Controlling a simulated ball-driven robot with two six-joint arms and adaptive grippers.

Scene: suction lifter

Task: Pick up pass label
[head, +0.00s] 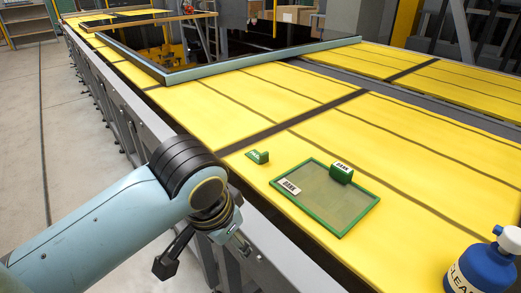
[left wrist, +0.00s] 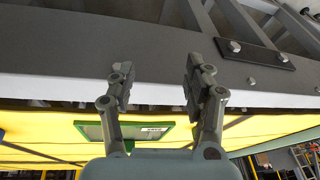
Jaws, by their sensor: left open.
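A small green label piece (head: 258,156) with pale lettering too small to read surely, likely the pass label, stands on the yellow table left of a green-framed tray (head: 343,234). Another green block (head: 341,174) with a white printed face sits at the tray's back edge. My left gripper (head: 243,246) is open and empty, in front of the table's near edge, apart from both pieces. In the left wrist view the open fingers (left wrist: 157,72) have nothing between them. The tray (left wrist: 90,131) shows beyond them there. My right gripper is not in view.
A blue bottle (head: 484,268) with a white cap stands at the lower right. A white printed tag (head: 290,187) is on the tray's left corner. A grey rail (head: 130,92) runs along the table's near side. A large framed dark panel (head: 250,66) lies farther back. Yellow surface around the label is clear.

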